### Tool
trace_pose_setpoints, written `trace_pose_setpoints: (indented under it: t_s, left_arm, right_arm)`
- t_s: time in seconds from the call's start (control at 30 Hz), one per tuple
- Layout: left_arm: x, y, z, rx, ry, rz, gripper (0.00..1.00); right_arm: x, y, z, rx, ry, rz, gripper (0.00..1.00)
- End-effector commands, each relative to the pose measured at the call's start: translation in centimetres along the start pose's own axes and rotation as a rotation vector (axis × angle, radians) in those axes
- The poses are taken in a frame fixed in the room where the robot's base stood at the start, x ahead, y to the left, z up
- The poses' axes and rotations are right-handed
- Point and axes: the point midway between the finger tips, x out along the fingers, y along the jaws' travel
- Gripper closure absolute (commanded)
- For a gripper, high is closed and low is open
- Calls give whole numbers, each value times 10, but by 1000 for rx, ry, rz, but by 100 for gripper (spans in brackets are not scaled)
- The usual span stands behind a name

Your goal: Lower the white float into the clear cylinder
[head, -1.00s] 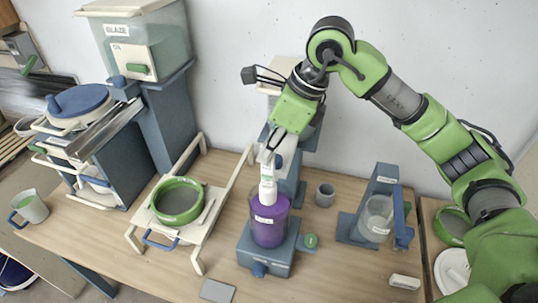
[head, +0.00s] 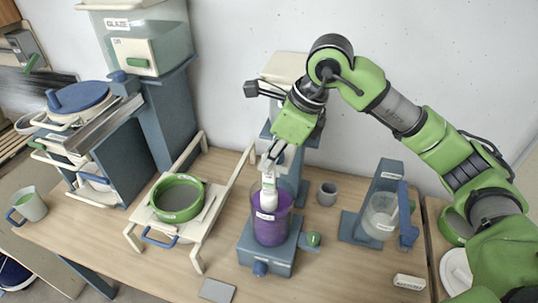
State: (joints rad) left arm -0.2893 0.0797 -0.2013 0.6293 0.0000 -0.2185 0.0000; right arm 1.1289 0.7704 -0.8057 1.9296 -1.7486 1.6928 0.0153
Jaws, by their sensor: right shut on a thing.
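The clear cylinder (head: 271,229) stands on a blue stand and holds purple liquid. The white float (head: 269,197) is upright, with its lower part inside the cylinder's mouth, at the purple liquid. My right gripper (head: 268,164) is above the cylinder, pointing down, and is shut on the top of the float. The float's lower end is hidden in the cylinder. My left gripper does not show.
A green-rimmed sieve (head: 177,198) sits on a cream rack at the left. A small grey cup (head: 327,193) stands behind the cylinder to the right. A clear beaker (head: 380,215) sits in a blue holder further right. A grey tile (head: 217,290) lies in front.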

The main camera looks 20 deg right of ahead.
Motion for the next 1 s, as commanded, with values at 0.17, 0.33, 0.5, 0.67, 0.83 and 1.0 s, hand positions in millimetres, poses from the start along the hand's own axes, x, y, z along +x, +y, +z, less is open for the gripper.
trace_pose_setpoints:
  t_s: [0.17,0.33,0.5,0.67,0.83,1.0]
  left_arm:
    - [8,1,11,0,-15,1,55]
    - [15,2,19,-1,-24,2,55]
    - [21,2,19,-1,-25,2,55]
    - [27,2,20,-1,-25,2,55]
    - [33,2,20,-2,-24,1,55]
    - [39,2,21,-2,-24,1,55]
  right_arm:
    - [14,0,-6,1,1,0,100]
    - [25,0,-11,0,1,0,100]
    - [36,0,-15,1,1,1,100]
    - [46,0,-19,0,0,-1,100]
    - [57,0,-24,0,1,0,100]
    - [68,0,-28,0,1,1,100]
